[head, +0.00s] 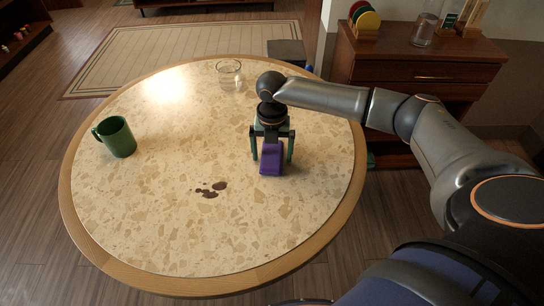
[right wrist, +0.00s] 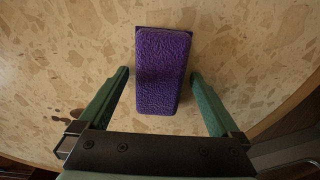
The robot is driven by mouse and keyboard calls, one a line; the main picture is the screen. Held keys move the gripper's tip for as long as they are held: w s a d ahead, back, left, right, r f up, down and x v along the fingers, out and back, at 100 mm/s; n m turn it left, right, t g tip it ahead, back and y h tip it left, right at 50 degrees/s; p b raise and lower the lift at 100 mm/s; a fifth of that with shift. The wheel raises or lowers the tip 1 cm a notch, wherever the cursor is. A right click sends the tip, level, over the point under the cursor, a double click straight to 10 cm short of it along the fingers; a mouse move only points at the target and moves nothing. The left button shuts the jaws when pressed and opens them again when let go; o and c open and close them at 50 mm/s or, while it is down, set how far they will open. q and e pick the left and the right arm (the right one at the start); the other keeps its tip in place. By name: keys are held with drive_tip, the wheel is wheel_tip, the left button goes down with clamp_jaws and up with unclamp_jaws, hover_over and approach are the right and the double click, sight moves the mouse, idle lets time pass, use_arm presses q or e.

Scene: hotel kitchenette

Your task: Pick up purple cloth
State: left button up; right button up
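The purple cloth (head: 271,159) looks like a thick folded block and lies on the round table toward its right side. In the right wrist view the cloth (right wrist: 162,70) sits between and ahead of the two green fingers. My right gripper (head: 272,155) is above the cloth with its fingers apart, one on each side. In the right wrist view, gaps show between the cloth and both fingers of the gripper (right wrist: 159,75). My left gripper is not in view.
The round table (head: 150,215) holds a green mug (head: 116,137) at left, a clear glass bowl (head: 229,72) at the back, and a dark spill (head: 210,190) near the middle. A wooden cabinet (head: 420,72) stands beyond the table at right. The table's front is clear.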

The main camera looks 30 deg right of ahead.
sight(272, 154)
drive_tip(key=c, duration=1.2)
drive_tip(key=shift+r, duration=0.15)
drive_tip(key=shift+c, duration=0.2)
drive_tip(key=shift+r, duration=0.25)
wheel_tip(272, 154, up, 2)
drive_tip(key=shift+r+p, duration=0.1)
drive_tip(key=shift+p, duration=0.2)
drive_tip(key=w+a+r+p, duration=0.1)
drive_tip(key=a+r, duration=0.9)
drive_tip(key=a, duration=0.4)
drive_tip(key=shift+w, duration=0.35)
